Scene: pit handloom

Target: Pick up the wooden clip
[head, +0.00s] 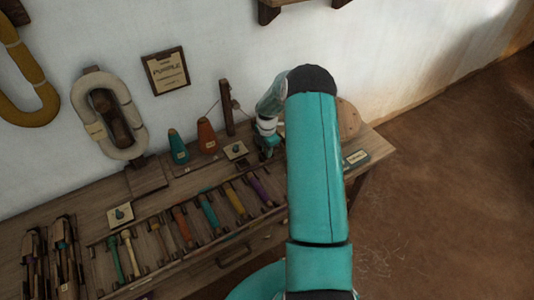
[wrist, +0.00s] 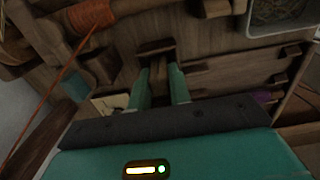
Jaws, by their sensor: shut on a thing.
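In the wrist view my gripper (wrist: 160,72) has its two teal fingers closed on a small dark brown wooden piece, which I take to be the wooden clip (wrist: 156,48). The clip lies at and just beyond the fingertips, over the wooden bench top. I cannot tell whether it still touches the bench. In the head view my gripper (head: 267,146) is low over the back of the bench, right of a small pale card. My arm hides much of that area, and I cannot make out the clip there.
The wooden bench (head: 155,205) holds a rack of coloured bobbins (head: 208,212), a teal cone (head: 178,148) and an orange cone (head: 207,138). A thin wooden post (head: 227,108) stands close left of my gripper. A pale tray (wrist: 252,30) and orange thread (wrist: 90,15) show in the wrist view.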

